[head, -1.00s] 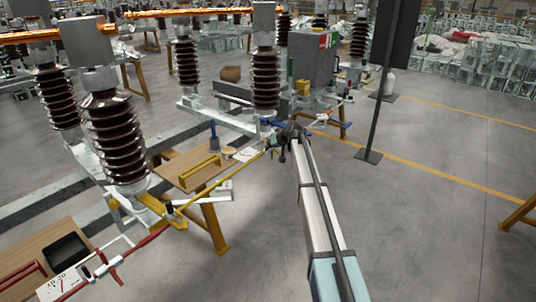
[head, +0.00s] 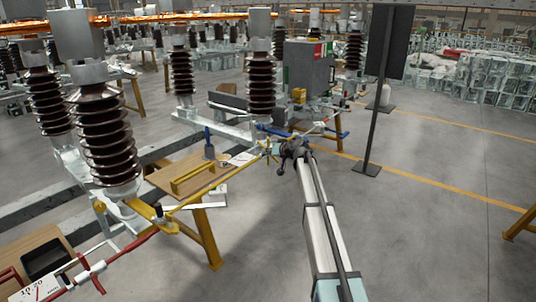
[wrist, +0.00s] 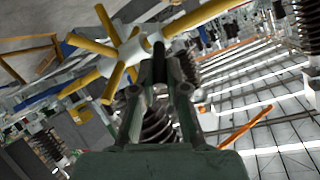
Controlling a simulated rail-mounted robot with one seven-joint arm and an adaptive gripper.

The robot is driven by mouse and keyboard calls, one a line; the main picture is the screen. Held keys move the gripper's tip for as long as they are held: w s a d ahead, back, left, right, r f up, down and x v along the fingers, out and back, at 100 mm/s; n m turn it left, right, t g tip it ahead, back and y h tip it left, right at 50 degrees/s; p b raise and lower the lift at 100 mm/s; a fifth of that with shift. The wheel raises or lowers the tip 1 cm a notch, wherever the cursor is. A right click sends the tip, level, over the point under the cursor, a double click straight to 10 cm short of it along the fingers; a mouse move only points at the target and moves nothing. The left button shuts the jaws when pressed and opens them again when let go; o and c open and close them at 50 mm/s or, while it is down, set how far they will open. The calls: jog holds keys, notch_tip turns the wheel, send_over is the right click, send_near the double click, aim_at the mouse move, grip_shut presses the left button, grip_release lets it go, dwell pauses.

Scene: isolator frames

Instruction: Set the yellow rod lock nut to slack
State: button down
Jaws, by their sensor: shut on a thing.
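The yellow rod (head: 218,185) runs from the base of the front left insulator up to the mount below the middle insulator. In the wrist view the rod (wrist: 212,13) slants to the upper right. Its lock nut (wrist: 132,47) is a pale hub with several yellow spokes sticking out. My gripper (wrist: 158,58) reaches up beside the hub with its fingers close together, shut on the nut; the fingers hide just where they grip. In the head view my gripper (head: 276,152) is at the rod's far end, where the nut is too small to make out.
A red rod (head: 130,247) with red spokes is at lower left. A blue rod (head: 272,130) lies just behind my gripper. A wooden table (head: 160,180) with a yellow holder stands left of my arm. A dark panel on a post (head: 378,120) stands right.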

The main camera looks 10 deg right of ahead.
jog(key=c, duration=1.2)
grip_release()
jog(key=v, duration=1.2)
